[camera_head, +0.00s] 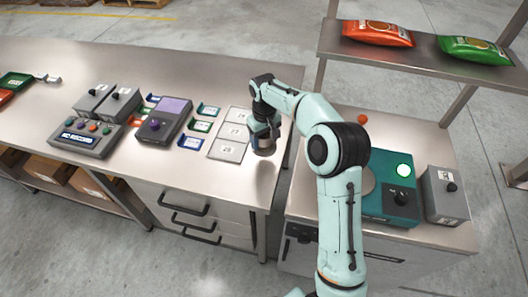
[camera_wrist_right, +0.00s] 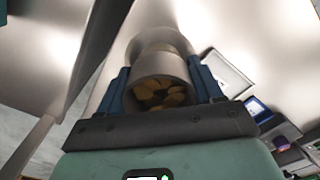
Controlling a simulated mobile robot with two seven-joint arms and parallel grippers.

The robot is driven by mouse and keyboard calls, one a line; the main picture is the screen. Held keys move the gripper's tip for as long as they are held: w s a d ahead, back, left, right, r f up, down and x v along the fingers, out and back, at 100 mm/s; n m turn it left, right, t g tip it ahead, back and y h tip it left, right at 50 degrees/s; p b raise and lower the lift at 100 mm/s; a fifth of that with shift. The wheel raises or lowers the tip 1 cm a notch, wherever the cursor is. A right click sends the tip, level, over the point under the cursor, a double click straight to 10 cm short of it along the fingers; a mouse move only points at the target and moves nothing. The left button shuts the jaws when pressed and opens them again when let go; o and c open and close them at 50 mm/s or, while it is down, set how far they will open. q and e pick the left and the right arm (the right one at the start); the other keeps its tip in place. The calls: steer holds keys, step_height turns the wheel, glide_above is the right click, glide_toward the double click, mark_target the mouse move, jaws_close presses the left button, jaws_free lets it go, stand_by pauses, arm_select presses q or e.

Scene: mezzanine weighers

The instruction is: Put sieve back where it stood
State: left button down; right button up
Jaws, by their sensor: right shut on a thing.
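My right gripper (camera_head: 262,134) is shut on a small round metal cup, which I take to be the sieve (camera_head: 265,149). It is held just to the right of the numbered grey pads (camera_head: 227,150), near the right end of the long bench. In the right wrist view the sieve (camera_wrist_right: 158,68) sits between the two blue fingers of the gripper (camera_wrist_right: 165,82). Brown pieces show inside its opening. Whether its far end touches the bench, I cannot tell. My left gripper is not in view.
Left of the pads are small coloured trays (camera_head: 208,111), a purple-topped device (camera_head: 164,120) and a control box (camera_head: 86,137). A gap separates the long bench from the right bench, which holds a teal scale (camera_head: 390,203) and grey box (camera_head: 445,193). A shelf (camera_head: 420,50) with bags overhangs it.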

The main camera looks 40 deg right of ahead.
mark_target(264, 151)
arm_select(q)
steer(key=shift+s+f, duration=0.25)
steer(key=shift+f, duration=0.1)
arm_select(e)
steer(key=shift+f, duration=3.05)
steer(key=shift+f, duration=0.1)
steer(key=o, duration=1.4)
steer(key=shift+o, duration=0.2)
step_height(264, 151, up, 12)
steer(key=shift+r+p, duration=0.1)
steer(key=shift+p, duration=0.4)
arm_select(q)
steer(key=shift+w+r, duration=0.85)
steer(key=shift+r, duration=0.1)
